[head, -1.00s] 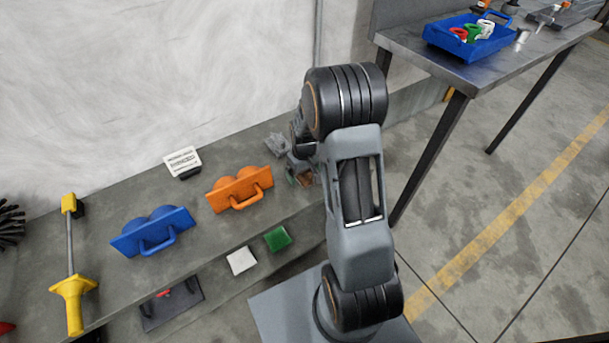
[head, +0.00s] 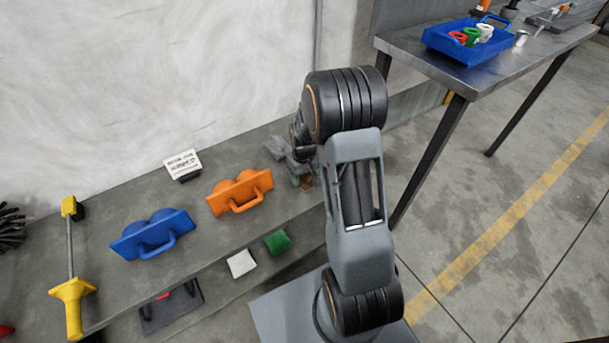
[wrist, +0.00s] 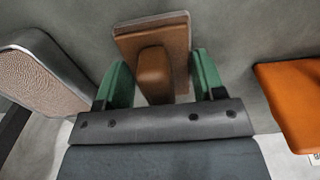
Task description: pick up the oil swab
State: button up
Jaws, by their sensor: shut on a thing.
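The oil swab, which I take to be the brown block with a raised grip (wrist: 155,72), is on the grey bench top in the wrist view. My gripper (wrist: 164,88) has its green fingers on both sides of this grip, shut on it. In the head view my gripper (head: 301,172) is at the bench's right part, partly behind my arm. Only a small brown patch of the swab (head: 306,184) shows there. I cannot tell whether it still touches the bench.
An orange twin-domed plate with a handle (head: 240,190) and a blue one (head: 152,234) stand to the left on the bench (head: 110,205). A grey-framed block with a tan face (wrist: 38,75) is close on the left. White (head: 241,262) and green (head: 278,242) pads lie lower.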

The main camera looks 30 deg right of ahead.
jog(key=shift+r, duration=0.7)
jog(key=s+a+r+p, duration=0.5)
jog(key=s+a+r, duration=0.2)
jog(key=s+r, duration=0.4)
jog(key=shift+s+a+r, duration=0.3)
jog(key=shift+s+a, duration=0.05)
jog(key=shift+a, duration=0.05)
